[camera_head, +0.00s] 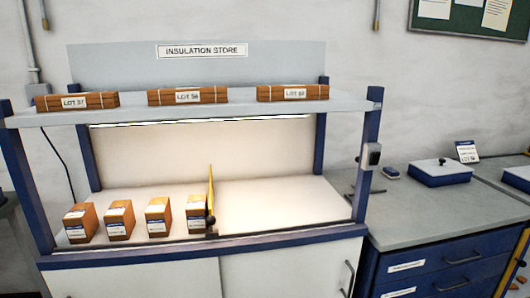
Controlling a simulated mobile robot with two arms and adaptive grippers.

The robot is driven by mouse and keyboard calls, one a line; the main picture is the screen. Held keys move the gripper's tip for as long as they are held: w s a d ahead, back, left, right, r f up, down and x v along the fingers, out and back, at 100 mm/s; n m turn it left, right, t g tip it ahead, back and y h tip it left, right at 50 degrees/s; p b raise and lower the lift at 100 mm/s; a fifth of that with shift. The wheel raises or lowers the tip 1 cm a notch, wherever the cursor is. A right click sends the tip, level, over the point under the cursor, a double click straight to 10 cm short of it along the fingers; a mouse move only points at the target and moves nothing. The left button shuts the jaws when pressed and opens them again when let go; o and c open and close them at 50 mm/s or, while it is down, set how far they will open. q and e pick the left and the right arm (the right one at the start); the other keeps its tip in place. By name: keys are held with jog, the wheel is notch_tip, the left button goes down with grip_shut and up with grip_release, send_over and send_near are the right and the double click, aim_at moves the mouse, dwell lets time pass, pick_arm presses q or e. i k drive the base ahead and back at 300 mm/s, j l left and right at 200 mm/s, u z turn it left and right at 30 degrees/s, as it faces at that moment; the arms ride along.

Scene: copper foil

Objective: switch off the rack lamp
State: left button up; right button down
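The rack lamp (200,121) is a thin bright strip under the upper shelf of the rack. It is lit, and the back panel and lower shelf below it are bright. Neither of my grippers is in view.
Wrapped bundles lie on the upper shelf (225,107). Several brown boxes (120,220) stand at the lower shelf's left, beside a yellow upright divider (211,195). The lower shelf's right half is clear. A grey-topped blue cabinet (420,225) with a blue lidded box (440,173) adjoins on the right.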

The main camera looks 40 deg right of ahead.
aim_at(374, 160)
jog(key=z, duration=2.1)
